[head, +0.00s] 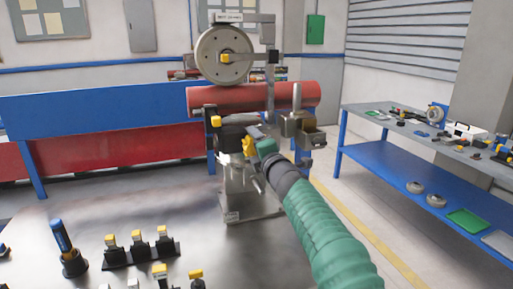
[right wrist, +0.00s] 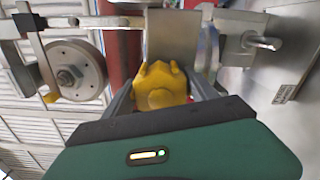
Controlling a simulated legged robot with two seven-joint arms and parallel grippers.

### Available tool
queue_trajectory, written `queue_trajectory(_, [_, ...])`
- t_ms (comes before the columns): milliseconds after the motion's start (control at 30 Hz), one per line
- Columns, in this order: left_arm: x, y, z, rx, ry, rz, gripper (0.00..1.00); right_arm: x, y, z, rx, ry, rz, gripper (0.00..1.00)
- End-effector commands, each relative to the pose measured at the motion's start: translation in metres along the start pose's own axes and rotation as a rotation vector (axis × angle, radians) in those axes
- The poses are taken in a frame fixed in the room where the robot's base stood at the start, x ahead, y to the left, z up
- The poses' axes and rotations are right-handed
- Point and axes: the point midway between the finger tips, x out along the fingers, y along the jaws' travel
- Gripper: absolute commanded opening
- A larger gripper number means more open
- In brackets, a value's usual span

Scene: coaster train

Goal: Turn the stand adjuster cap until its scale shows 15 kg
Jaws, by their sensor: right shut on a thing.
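The metal stand (head: 236,190) rises from the far edge of the grey table. A yellow adjuster cap (head: 248,145) is on its upper part, partly hidden by my right gripper (head: 257,146). In the right wrist view the lobed yellow cap (right wrist: 160,85) lies between the two grey fingers of my right gripper (right wrist: 162,96), which is shut on it. The kg scale cannot be read in either view. My left gripper is not in view.
A round grey wheel (head: 222,56) on a bracket and a red cylinder (head: 235,97) stand above and behind the stand. Several black holders with yellow tops (head: 138,240) and a black-blue tool (head: 66,248) stand on the near table. A blue workbench (head: 420,175) is at right.

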Motion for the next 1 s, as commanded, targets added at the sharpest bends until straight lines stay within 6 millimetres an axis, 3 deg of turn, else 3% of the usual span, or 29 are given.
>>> queue_trajectory(33, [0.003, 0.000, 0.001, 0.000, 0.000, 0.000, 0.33, 0.002, -0.010, -0.004, -0.043, 0.004, -0.014, 0.26])
queue_trajectory(700, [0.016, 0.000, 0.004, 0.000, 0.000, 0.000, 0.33, 0.002, -0.008, -0.005, -0.663, 0.009, -0.012, 0.26])
queue_trajectory(1000, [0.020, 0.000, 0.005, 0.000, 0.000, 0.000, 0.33, 0.002, -0.007, -0.006, -0.851, 0.011, -0.010, 0.26])
